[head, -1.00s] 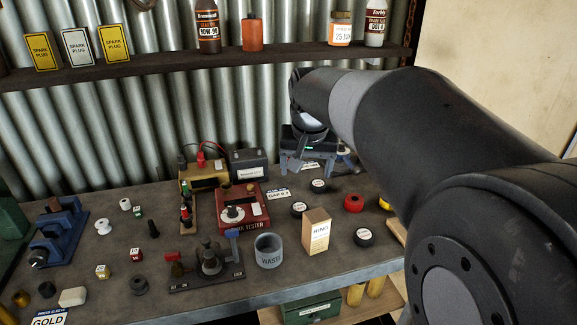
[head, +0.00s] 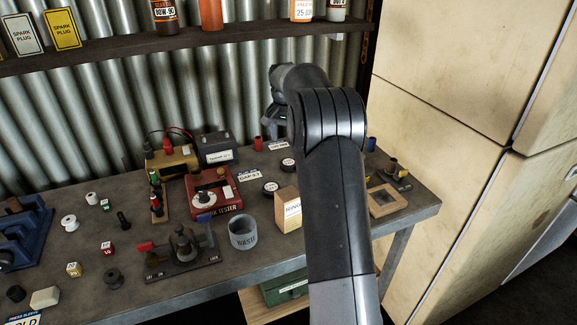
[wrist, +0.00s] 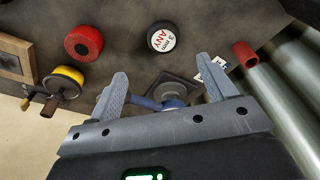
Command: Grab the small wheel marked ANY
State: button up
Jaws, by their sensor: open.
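A small black wheel (wrist: 162,38) with a white top marked "3 mm ANY" lies on the bench at the top middle of the wrist view. My gripper (wrist: 167,80) is open, with nothing held between its fingers. The wheel is beyond the fingertips, roughly in line with the gap. In the head view, two black wheels with white tops show left of my arm, one farther back (head: 288,164) and one nearer (head: 270,187). Their print is too small to tell which is marked ANY. My arm hides the bench behind it.
In the wrist view, a red wheel (wrist: 83,43) and a yellow-rimmed one (wrist: 64,82) lie left, and a red tube (wrist: 245,55) lies right. A blue-handled device (wrist: 166,92) shows between the fingers. The grey waste cup (head: 243,233) and a box (head: 288,209) stand near the bench front.

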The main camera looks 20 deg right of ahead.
send_over(289, 161)
jog(key=s, duration=0.1)
jog(key=f, duration=0.5)
jog(key=shift+s+a+f, duration=0.2)
jog(key=shift+a, duration=0.15)
jog(key=shift+w+d+f, duration=0.1)
jog(key=shift+w+f, duration=0.1)
jog(key=shift+f, duration=0.65)
jog(key=shift+w+f, duration=0.15)
jog(key=shift+f, duration=0.75)
jog(key=shift+w+d+f, duration=0.1)
jog(key=shift+w+f, duration=0.1)
jog(key=shift+f, duration=0.65)
jog(key=shift+c, duration=0.6)
jog(key=c, duration=1)
jog(key=shift+r, duration=0.15)
